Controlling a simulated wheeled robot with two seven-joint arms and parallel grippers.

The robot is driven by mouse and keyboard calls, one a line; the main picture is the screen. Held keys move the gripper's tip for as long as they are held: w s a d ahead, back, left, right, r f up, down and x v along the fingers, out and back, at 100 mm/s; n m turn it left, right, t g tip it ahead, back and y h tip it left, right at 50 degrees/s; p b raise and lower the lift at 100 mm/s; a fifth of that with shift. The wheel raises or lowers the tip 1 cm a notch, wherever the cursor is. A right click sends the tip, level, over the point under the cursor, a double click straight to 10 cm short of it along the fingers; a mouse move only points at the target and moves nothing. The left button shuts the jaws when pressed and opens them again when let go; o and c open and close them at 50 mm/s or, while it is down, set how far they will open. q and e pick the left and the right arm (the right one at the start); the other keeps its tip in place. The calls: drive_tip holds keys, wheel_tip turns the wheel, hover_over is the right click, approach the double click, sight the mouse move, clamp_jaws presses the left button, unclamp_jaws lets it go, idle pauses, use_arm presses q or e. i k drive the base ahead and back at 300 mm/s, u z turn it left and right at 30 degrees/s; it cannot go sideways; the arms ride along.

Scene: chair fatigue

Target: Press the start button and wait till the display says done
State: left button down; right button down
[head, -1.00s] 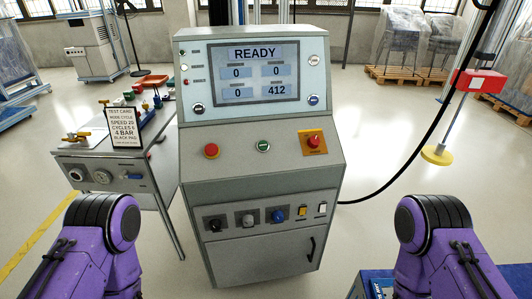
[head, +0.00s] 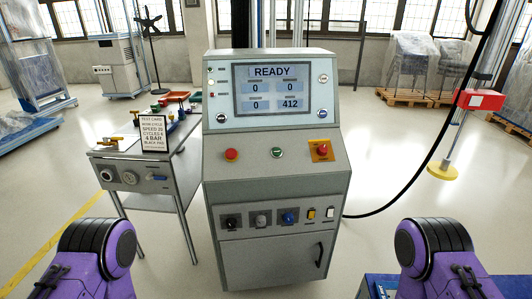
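The grey control console (head: 275,180) stands upright in front of me. Its display (head: 271,91) reads READY, with 0 in three fields and 412 in the fourth. On the sloped panel are a red button (head: 232,155) at left, a green button (head: 277,153) in the middle and a red knob on a yellow plate (head: 321,151) at right. The green button's label is too small to read. My purple arms come in at the lower left and lower right, well apart from the console. Neither gripper is in view.
A side table (head: 148,166) left of the console holds small parts and a test card (head: 153,134) reading speed 20, cycles 6, 4 bar, black pad. A black cable runs along the right. A yellow-footed post (head: 443,170) stands right. A blue surface (head: 395,287) is at lower right.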

sight(277, 151)
drive_tip(key=u, duration=1.5)
drive_tip(key=i, duration=1.2)
drive_tip(key=z, duration=2.35)
